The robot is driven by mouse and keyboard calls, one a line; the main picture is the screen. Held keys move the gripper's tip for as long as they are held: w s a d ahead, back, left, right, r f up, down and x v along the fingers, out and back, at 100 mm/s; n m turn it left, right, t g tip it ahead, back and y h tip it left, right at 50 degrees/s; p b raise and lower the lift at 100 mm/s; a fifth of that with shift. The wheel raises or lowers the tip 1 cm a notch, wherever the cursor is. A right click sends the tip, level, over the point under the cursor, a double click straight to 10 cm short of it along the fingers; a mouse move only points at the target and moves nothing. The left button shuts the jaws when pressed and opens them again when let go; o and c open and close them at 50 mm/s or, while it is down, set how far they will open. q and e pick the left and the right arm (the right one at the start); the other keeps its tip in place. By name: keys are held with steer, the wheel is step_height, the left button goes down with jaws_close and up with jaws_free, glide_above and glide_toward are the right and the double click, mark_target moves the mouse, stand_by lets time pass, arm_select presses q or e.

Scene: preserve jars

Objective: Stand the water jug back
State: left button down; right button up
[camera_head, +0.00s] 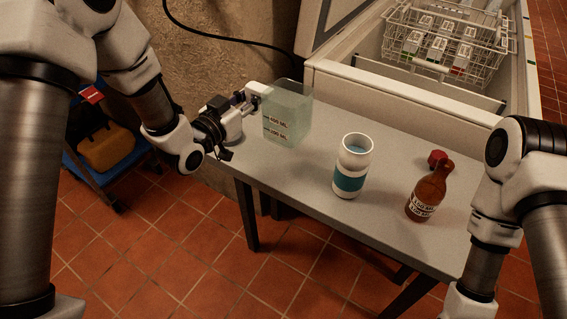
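The water jug (288,115) is a clear, pale-green square vessel with "400 ML"-like marks on its front. It is upright at the left back part of the grey table (300,185); I cannot tell whether its base touches the top. My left gripper (257,94) is at the jug's left side, at its upper part, with its fingers against or very close to it. The fingertips are small and partly hidden, so I cannot tell whether they are closed on the jug. My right arm comes in at the right; its gripper is outside the picture.
A white jar with a teal band (350,182) stands mid-table. A brown labelled bottle (427,193) stands to its right, with a red cap (437,159) behind. An open chest freezer (400,100) with a wire basket (445,45) borders the table's back. A blue cart (105,170) stands left.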

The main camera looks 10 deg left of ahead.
arm_select(q)
step_height(320, 180, down, 10)
steer(key=shift+r, duration=0.2)
steer(key=shift+f+b, duration=0.1)
steer(key=shift+b, duration=0.25)
steer(key=c, duration=1)
jaws_free()
steer(key=v, duration=0.7)
steer(key=shift+s+a, duration=0.2)
steer(key=shift+s, duration=0.15)
